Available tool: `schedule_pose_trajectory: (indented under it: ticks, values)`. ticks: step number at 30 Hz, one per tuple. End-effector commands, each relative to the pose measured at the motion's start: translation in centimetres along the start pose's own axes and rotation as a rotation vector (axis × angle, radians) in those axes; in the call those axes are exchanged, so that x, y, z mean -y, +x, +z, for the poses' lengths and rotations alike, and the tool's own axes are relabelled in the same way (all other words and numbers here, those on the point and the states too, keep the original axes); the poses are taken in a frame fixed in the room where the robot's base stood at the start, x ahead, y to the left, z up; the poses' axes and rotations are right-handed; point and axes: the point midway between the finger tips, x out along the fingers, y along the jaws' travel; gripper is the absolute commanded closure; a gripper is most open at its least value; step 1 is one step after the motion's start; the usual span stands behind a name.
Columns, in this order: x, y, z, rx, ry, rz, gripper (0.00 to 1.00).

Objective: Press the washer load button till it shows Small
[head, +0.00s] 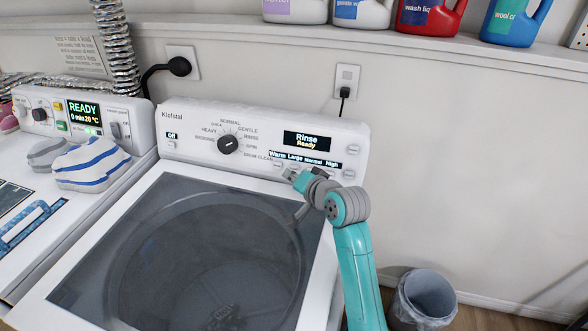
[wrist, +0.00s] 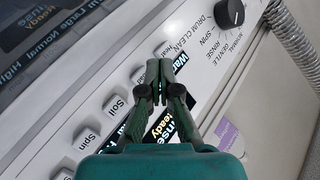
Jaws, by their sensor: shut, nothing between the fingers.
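The washer (head: 265,135) has a tilted white control panel with a dark display (head: 307,141) reading "Rinse Ready". The strip below it (head: 306,159) reads "Warm Large Normal High", so the load reads Large. In the wrist view a row of square buttons shows, with Soil (wrist: 115,103) and Spin (wrist: 88,138) legible. The button beside Soil (wrist: 138,76), probably load, is partly covered by a finger and its label is unreadable. My gripper (wrist: 160,64) is shut and empty, its tips over the panel near that button. I cannot tell whether they touch it.
A dial (head: 228,145) stands out from the panel left of the display. The dark glass lid (head: 190,250) is closed. A second machine (head: 75,125) with striped cloth (head: 92,165) stands at left. Bottles (head: 430,15) line the shelf above; a bin (head: 425,298) stands right.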

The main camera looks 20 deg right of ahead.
Motion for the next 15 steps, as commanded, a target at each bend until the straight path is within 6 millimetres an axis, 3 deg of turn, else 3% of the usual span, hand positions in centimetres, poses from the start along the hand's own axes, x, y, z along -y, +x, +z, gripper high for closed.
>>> schedule_pose_trajectory:
  ticks: [15]
  values:
    - [1.9,-2.7,2.0,-0.001,-0.001,0.0,1.0]
